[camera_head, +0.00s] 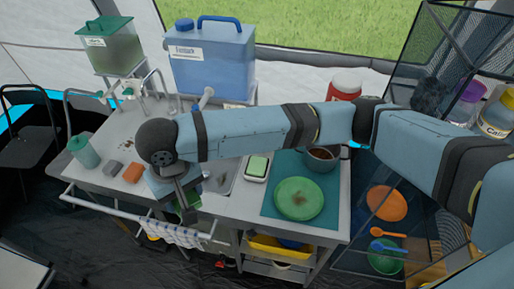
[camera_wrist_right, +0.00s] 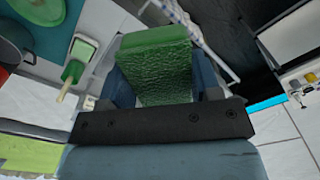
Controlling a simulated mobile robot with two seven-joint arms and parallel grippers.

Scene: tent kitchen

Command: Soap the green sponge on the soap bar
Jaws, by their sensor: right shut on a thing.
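The green sponge (camera_wrist_right: 155,65) is held between the jaws of my right gripper and fills the middle of the right wrist view. In the head view my right gripper (camera_head: 182,204) points down near the counter's front edge, and only a little of the sponge (camera_head: 190,214) shows below it. A light green bar in a white dish, apparently the soap bar (camera_head: 257,166), lies on the counter to the right of the gripper, apart from it. It also seems to show in the right wrist view (camera_wrist_right: 82,52). My left gripper is not in view.
A green plate (camera_head: 299,198) and a dark pot (camera_head: 322,160) stand on a teal mat (camera_head: 271,206) to the right. An orange block (camera_head: 133,172), a grey block (camera_head: 113,168) and a teal cup (camera_head: 85,152) are at left. Water containers (camera_head: 212,60) stand behind. A towel hangs on the front rail.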

